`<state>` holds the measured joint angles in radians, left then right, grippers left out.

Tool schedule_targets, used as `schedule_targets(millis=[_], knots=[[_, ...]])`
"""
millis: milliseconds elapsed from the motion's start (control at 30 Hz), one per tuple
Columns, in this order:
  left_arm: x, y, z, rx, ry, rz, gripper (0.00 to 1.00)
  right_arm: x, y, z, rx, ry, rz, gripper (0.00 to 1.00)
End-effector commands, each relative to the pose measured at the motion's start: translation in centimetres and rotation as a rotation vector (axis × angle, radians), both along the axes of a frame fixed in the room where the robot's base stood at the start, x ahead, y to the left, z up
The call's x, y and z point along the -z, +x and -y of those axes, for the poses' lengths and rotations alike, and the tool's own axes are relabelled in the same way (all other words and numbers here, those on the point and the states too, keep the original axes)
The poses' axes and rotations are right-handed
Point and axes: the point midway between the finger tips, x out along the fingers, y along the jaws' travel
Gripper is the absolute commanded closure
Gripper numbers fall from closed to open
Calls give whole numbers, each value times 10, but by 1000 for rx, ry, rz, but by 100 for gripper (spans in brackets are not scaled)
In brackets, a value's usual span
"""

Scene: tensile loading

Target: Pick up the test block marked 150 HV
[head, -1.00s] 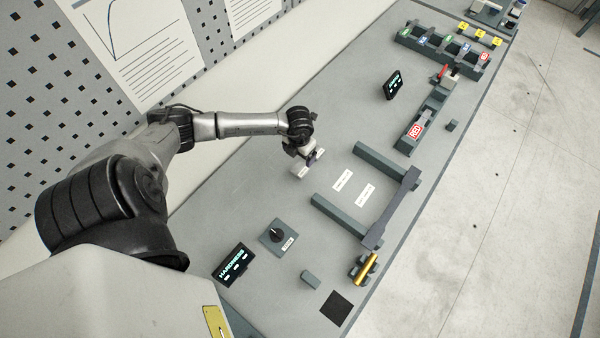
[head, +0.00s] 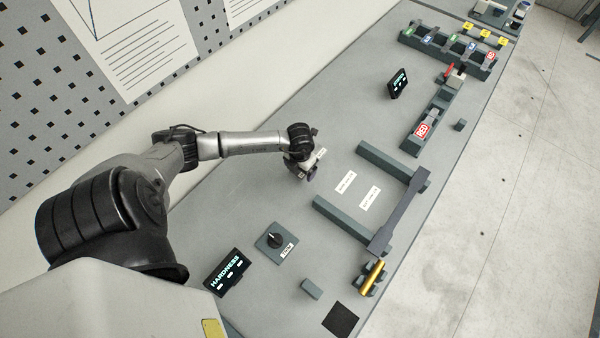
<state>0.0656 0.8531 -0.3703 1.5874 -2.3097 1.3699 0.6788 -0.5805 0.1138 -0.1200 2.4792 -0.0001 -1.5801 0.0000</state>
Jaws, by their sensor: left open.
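My left gripper (head: 308,172) is low over the middle of the table, left of two white labels. It is open, but its fingers are small and partly hidden by the wrist. A small pale patch (head: 322,152) shows beside the fingers; I cannot tell whether it is a block or part of the gripper. The two white labels (head: 346,182) and (head: 370,198) lie between dark rails, their print too small to read. No block marked 150 HV can be made out. My right gripper is not in view.
A hardness display (head: 227,271), a knob box (head: 276,241), a small grey block (head: 312,289) and a black pad (head: 340,320) are in front. A dark rail frame (head: 398,212) and brass cylinder (head: 372,278) stand right. The table (head: 240,205) is clear around the knob's left.

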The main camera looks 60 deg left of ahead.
Motion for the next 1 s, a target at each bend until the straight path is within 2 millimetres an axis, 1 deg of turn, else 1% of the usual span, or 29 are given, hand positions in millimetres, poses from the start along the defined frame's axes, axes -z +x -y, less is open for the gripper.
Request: schedule_targets(millis=[167,800,1000], knots=[[-1,0,0,0,0,0,12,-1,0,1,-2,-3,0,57],[-1,0,0,0,0,0,72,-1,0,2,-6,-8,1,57],[-2,0,0,0,0,1,73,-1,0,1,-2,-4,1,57]])
